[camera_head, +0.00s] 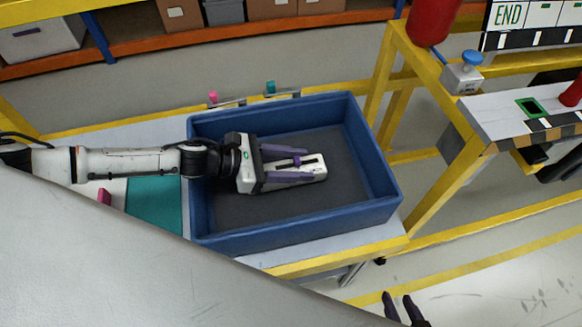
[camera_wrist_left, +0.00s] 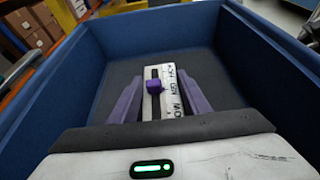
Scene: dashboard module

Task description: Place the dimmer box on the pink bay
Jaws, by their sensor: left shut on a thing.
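The dimmer box (camera_head: 316,168) is a flat white block with a dark slot and a purple slider knob. It is low inside the blue crate (camera_head: 294,237). In the left wrist view the dimmer box (camera_wrist_left: 172,90) shows black lettering along its right side. My left gripper (camera_head: 306,164) has its purple fingers on both long sides of the box and is shut on it. Whether the box touches the crate floor is unclear. A pink patch (camera_head: 104,197) shows left of the crate, mostly hidden by my arm. My right gripper (camera_head: 402,307) is at the bottom edge, its dark fingers apart and empty.
A teal pad (camera_head: 155,203) lies between the pink patch and the crate. Small pink (camera_head: 213,97) and teal (camera_head: 271,87) knobs stand behind the crate. The crate walls surround my left gripper. A yellow-framed bench (camera_head: 500,110) stands at right.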

